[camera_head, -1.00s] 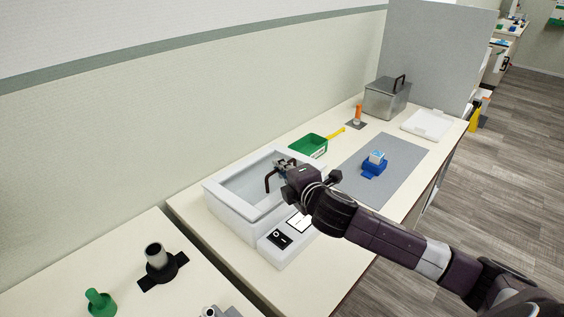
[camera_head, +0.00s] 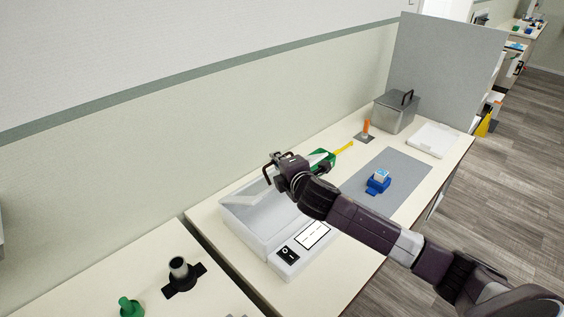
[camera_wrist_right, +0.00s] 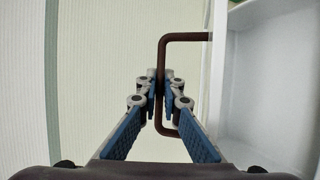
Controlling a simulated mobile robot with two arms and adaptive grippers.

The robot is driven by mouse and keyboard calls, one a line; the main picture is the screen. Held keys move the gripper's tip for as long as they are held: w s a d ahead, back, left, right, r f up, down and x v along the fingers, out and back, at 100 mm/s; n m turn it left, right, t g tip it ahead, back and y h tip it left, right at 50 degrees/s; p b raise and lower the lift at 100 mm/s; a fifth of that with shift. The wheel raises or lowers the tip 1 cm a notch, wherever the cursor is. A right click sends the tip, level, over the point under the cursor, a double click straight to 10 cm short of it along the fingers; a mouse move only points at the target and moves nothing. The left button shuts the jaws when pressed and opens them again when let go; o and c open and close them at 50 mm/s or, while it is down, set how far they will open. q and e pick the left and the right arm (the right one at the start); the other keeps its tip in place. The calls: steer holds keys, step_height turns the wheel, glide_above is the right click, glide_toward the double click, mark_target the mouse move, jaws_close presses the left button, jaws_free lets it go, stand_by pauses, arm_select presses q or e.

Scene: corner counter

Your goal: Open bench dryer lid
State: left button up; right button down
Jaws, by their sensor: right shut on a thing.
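The white bench dryer (camera_head: 262,245) sits on the counter at centre, with a control panel (camera_head: 289,254) at its front right. Its pale see-through lid (camera_head: 258,200) appears raised at a tilt; my arm hides part of it. My right gripper (camera_head: 276,163) is at the lid's upper edge. In the right wrist view, the right gripper (camera_wrist_right: 159,84) is shut on the dark brown lid handle (camera_wrist_right: 185,37). The handle joins the lid's white frame (camera_wrist_right: 216,75) at the right of that view. My left gripper is not in view.
A green scoop (camera_head: 320,158) with a yellow handle lies behind my gripper. A grey mat (camera_head: 398,187) bears a blue holder (camera_head: 378,186). A metal box (camera_head: 396,113) and white tray (camera_head: 434,139) stand farther back. A black stand (camera_head: 184,276) is at front left. The wall runs behind the dryer.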

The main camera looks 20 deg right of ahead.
steer(key=shift+w+a+r, duration=0.1)
steer(key=shift+w+r, duration=0.3)
steer(key=shift+w, duration=0.05)
steer(key=c, duration=2.1)
jaws_free()
steer(key=shift+s, duration=0.1)
steer(key=v, duration=1.2)
steer(key=shift+f, duration=0.15)
